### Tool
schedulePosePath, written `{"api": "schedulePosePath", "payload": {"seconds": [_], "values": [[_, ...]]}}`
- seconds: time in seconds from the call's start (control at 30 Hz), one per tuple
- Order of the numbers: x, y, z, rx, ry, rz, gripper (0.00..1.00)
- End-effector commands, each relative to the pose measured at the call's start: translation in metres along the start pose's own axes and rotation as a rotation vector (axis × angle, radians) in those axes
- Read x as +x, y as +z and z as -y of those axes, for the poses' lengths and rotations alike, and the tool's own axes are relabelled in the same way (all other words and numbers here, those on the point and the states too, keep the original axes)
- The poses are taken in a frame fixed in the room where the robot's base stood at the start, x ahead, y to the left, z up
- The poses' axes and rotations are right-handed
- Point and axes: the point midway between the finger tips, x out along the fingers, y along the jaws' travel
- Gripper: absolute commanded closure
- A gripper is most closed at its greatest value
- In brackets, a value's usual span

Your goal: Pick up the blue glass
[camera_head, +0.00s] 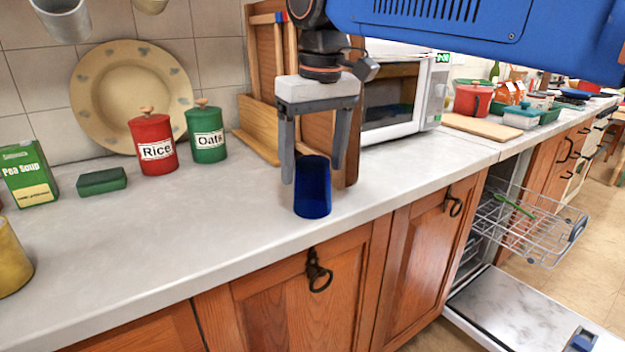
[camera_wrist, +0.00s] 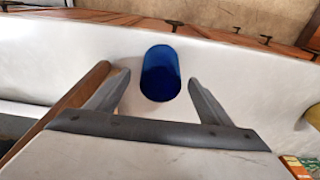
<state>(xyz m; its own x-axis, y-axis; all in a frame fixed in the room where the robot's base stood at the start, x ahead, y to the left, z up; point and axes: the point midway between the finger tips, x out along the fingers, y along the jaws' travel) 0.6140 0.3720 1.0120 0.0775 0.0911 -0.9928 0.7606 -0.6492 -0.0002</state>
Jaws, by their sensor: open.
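The blue glass (camera_head: 313,188) stands upright on the pale countertop (camera_head: 225,215), near its front edge, in the head view. My gripper (camera_head: 312,180) points down over the counter with its two fingers apart. In the head view the fingers appear on either side of the glass's upper part, and the glass overlaps the space between them. In the wrist view the blue glass (camera_wrist: 160,73) shows between and just beyond the fingertips of my gripper (camera_wrist: 160,80). The fingers show gaps to the glass there and hold nothing.
A wooden box or rack (camera_head: 262,125) stands close behind my gripper, with a white microwave (camera_head: 405,100) to its right. Red (camera_head: 153,146) and green (camera_head: 206,133) canisters and a green sponge (camera_head: 101,181) are left. The counter left of the glass is clear. An open dishwasher (camera_head: 530,225) is at right.

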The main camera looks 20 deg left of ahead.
Motion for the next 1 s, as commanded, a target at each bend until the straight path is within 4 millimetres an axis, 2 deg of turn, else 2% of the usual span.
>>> {"api": "schedulePosePath", "payload": {"seconds": [0.17,0.43,0.77,0.87,1.0], "values": [[0.012,0.000,0.000,0.000,0.000,0.001,0.26],[0.047,0.000,0.001,0.000,0.000,0.001,0.26],[0.053,-0.001,0.001,0.000,0.000,-0.001,0.26],[0.053,-0.001,0.001,0.000,0.000,-0.001,0.45],[0.053,-0.001,0.001,0.000,0.000,-0.001,0.76]]}}
